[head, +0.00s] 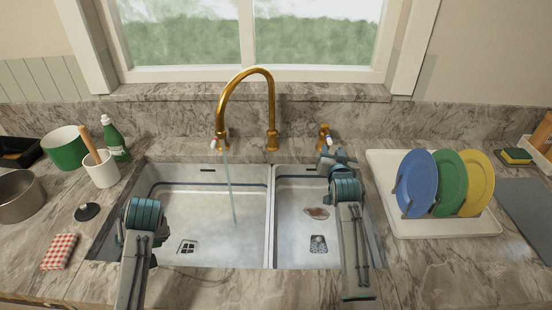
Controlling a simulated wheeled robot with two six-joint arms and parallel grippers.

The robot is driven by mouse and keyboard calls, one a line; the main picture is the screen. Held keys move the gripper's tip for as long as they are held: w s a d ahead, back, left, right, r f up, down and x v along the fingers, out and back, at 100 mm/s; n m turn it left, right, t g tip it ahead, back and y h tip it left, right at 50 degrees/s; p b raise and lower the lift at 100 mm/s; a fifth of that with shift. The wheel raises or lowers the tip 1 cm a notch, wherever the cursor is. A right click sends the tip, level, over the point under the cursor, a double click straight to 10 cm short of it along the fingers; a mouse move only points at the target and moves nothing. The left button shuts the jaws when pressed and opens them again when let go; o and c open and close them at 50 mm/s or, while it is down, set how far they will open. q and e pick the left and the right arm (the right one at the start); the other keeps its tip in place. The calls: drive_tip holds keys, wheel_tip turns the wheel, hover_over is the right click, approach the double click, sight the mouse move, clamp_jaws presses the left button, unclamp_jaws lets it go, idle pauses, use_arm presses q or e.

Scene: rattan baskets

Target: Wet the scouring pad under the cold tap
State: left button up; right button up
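A yellow and green scouring pad (517,156) lies on the counter at the far right, beyond the dish rack. The gold tap (271,115) arches over the sink, and a thin stream of water (230,185) runs from its spout into the left basin. A gold handle with a blue mark (323,132) stands right of the spout; a red-marked part shows at the left by the spout end. My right gripper (328,152) is at the blue-marked handle, close to or touching it; its fingers are too small to read. My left arm reaches over the left basin's near-left corner; its gripper is hidden.
A white rack (440,222) holds blue, green and yellow plates. At left are a green bottle (115,142), a white cup (101,172), a pot (19,196) and a checked cloth (60,251).

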drive_tip(key=shift+s+r+b, duration=0.15)
drive_tip(key=shift+s+b, duration=0.1)
drive_tip(key=shift+s, duration=0.85)
drive_tip(key=shift+s+r+b, duration=0.15)
drive_tip(key=shift+s+b, duration=0.1)
drive_tip(key=shift+s, duration=0.85)
drive_tip(key=shift+r, duration=0.1)
